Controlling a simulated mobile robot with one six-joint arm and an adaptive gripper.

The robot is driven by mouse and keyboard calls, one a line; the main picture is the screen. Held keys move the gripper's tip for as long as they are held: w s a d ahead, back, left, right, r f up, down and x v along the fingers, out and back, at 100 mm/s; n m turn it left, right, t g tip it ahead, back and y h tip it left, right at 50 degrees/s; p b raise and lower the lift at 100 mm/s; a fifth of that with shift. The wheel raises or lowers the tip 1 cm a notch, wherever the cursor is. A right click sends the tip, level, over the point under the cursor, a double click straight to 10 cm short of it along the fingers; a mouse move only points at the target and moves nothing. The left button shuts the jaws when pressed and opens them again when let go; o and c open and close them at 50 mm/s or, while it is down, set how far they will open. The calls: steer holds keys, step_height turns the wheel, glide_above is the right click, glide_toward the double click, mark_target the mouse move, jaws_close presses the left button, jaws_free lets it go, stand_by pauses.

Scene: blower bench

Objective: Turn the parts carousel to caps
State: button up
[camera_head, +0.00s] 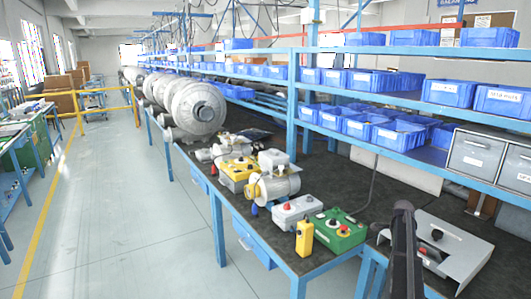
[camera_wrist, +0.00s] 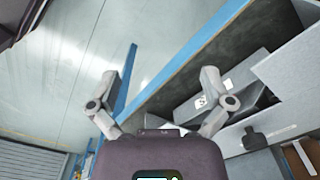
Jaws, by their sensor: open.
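I cannot make out a parts carousel or any caps in either view. My gripper (camera_wrist: 158,78) is open, its two grey fingers spread wide with nothing between them. In the wrist view it is over the blue edge (camera_wrist: 185,62) of a dark-topped bench, with floor to the left. Grey metal parts with a small white label (camera_wrist: 200,103) lie beyond the right finger; the finger hides part of them. In the head view a dark upright part of my arm stands at the bench's near right, and the gripper itself does not show.
The workbench (camera_head: 200,170) carries a green control box (camera_head: 345,238), a grey button box (camera_head: 297,210), a yellow pendant (camera_head: 304,238), a motor (camera_head: 275,185) and a grey metal housing (camera_head: 455,250). Shelves with blue bins (camera_head: 398,134) hang above. The floor aisle (camera_head: 110,200) at left is clear.

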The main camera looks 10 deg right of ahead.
steer(key=s+a+r+n+p, duration=0.15)
steer(key=a+n, duration=1.05)
steer(key=a, duration=1.9)
steer(key=s+a+n, duration=0.6)
steer(key=a, duration=0.5)
steer(key=s+a+n, duration=0.6)
steer(key=a, duration=0.5)
steer(key=shift+s+a+r+n+p, duration=0.25)
steer(key=shift+s+r+n+p, duration=0.05)
steer(key=shift+r+n, duration=0.1)
steer(key=shift+c, duration=0.2)
steer(key=c, duration=0.6)
steer(key=shift+o, duration=0.2)
steer(key=shift+d, duration=0.15)
